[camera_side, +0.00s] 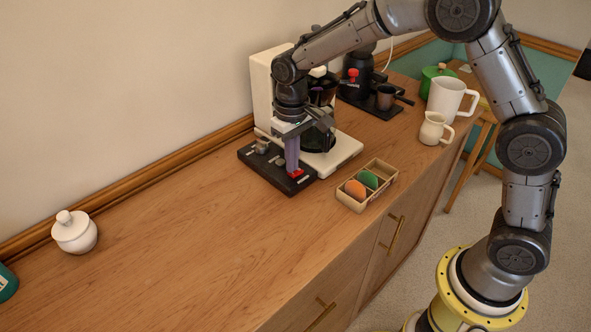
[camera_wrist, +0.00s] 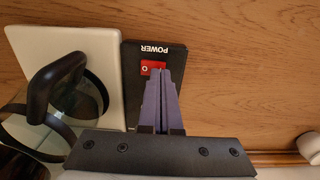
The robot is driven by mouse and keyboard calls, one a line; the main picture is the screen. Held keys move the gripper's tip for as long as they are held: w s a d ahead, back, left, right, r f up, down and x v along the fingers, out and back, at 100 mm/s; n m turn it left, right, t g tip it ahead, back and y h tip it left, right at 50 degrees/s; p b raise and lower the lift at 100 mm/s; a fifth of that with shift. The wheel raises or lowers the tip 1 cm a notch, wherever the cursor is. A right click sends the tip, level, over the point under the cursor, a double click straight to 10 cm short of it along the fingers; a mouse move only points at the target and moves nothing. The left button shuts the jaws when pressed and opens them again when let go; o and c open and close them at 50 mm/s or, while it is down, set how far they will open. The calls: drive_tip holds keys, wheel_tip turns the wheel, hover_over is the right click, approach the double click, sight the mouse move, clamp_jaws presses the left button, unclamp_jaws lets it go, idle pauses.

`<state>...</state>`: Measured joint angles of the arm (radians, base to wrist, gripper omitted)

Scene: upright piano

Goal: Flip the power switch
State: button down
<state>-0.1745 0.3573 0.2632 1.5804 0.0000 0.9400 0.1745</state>
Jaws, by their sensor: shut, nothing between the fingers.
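The power switch (camera_wrist: 152,67) is a red rocker on a black box marked POWER (camera_wrist: 172,51). In the side view the red switch (camera_side: 296,173) shows at the front end of the black box (camera_side: 262,172), beside the coffee machine. My gripper (camera_side: 292,170) points down over the box with its fingers shut and empty. In the wrist view the shut fingertips (camera_wrist: 160,76) are right at the switch and hide part of it. I cannot tell whether they touch it. An "O" mark shows on the visible left part of the switch.
The white coffee machine (camera_side: 345,152) with its glass pot (camera_wrist: 80,97) stands close beside the box. A small wooden tray (camera_side: 381,185) with orange and green items sits in front. A white lidded jar (camera_side: 75,236) is far left. The counter left of the box is clear.

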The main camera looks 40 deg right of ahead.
drive_tip(key=shift+f, duration=0.6)
idle(0.3)
drive_tip(key=shift+r, duration=3.55)
